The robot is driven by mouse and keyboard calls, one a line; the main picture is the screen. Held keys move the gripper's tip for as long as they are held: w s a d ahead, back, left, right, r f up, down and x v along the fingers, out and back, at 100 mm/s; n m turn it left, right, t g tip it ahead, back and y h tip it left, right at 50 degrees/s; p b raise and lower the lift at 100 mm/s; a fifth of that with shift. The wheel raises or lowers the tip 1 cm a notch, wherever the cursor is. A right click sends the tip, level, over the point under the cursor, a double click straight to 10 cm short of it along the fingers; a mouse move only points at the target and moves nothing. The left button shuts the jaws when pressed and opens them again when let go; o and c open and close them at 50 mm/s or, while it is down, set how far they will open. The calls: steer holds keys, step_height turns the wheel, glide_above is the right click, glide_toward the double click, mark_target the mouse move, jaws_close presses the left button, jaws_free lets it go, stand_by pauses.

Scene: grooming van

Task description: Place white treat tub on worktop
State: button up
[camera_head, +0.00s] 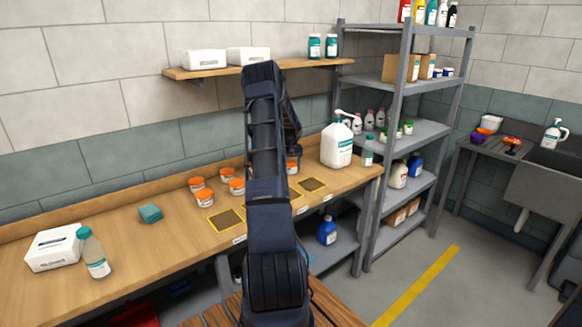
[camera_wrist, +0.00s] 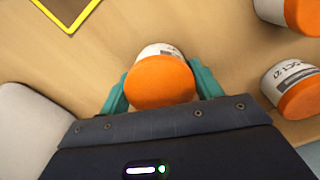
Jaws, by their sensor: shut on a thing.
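White tubs with orange lids stand on the wooden worktop (camera_head: 125,228); several show left of my arm in the head view, such as one at the front (camera_head: 204,199). In the wrist view my gripper (camera_wrist: 162,90) is shut on one white treat tub (camera_wrist: 160,78), teal fingers on both its sides. Whether this tub touches the worktop or hangs just above it I cannot tell. In the head view my arm hides the gripper; an orange-lidded tub (camera_head: 292,166) shows partly at the arm's right edge. Two more tubs (camera_wrist: 292,88) stand at the wrist view's right.
Yellow-edged dark squares mark the worktop, one left (camera_head: 226,221) and one right (camera_head: 312,184) of my arm. A large white pump bottle (camera_head: 337,146) stands at the right end. A teal block (camera_head: 150,213), white box (camera_head: 54,248) and clear bottle (camera_head: 94,254) are at left.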

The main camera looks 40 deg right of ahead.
mark_target(291, 163)
steer(key=shift+f, duration=0.1)
steer(key=o, duration=1)
steer(key=shift+o, duration=0.2)
step_height(291, 163, up, 12)
steer(key=s+a+r+n+t, duration=0.1)
steer(key=s+a+r, duration=0.3)
steer(key=a+r, duration=0.45)
steer(key=s+a+r, duration=0.3)
steer(key=a+r, duration=0.2)
steer(key=a, duration=0.7)
steer(key=s+a+r+n+t, duration=0.1)
steer(key=s+a+r, duration=0.3)
steer(key=a+r, duration=0.5)
steer(key=s+a+n+t, duration=0.1)
steer(key=s+a, duration=1.1)
steer(key=a, duration=0.3)
steer(key=s+a+f, duration=0.2)
steer(key=s+a, duration=0.2)
steer(key=s, duration=0.3)
steer(key=s+a+f+n+t, duration=0.1)
steer(key=s+a, duration=0.3)
steer(key=s, duration=0.4)
steer(key=shift+f+n+t, duration=0.3)
steer(key=shift+f, duration=0.3)
